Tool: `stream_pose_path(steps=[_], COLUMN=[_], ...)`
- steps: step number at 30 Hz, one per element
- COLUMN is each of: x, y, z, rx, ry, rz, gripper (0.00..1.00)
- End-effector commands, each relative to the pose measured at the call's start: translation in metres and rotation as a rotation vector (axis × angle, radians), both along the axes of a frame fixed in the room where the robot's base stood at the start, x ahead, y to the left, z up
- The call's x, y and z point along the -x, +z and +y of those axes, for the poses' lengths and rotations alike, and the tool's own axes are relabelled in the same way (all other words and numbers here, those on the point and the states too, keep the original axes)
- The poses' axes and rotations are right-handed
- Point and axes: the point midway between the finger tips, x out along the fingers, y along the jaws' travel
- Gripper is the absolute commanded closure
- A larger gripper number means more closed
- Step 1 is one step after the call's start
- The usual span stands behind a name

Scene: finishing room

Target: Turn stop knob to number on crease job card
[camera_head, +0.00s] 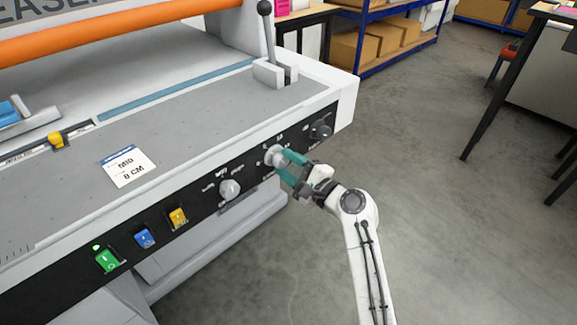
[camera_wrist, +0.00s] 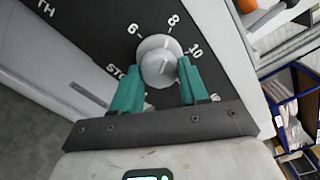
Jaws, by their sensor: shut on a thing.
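The job card (camera_head: 128,166), white with a blue top strip, lies on the grey machine bed and reads "MID" and "8 CM". The stop knob (camera_head: 272,155) is a round pale knob on the black front panel. In the wrist view the knob (camera_wrist: 160,58) has 6, 8 and 10 printed around it, and part of a "STO..." label shows at its lower left.
Another pale knob (camera_head: 230,189) and a dark knob (camera_head: 321,130) flank the stop knob. Green (camera_head: 107,260), blue (camera_head: 144,238) and yellow (camera_head: 178,217) switches sit further left. A lever (camera_head: 268,35) rises from the bed. Open floor lies to the right.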

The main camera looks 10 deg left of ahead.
Motion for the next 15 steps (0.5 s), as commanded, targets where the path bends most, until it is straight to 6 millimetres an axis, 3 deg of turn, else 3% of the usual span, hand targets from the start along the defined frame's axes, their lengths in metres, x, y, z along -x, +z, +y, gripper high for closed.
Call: stream_pose_path(steps=[9,10,15], x=[0.0011,0.0011,0.0008], y=[-0.0018,-0.0019,-0.0014], z=[0.0007,0.0007,0.0006], rx=[0.002,0.002,0.001], ry=[0.003,0.003,0.002], rz=[0.003,0.003,0.002], gripper=[0.86,0.54,0.38])
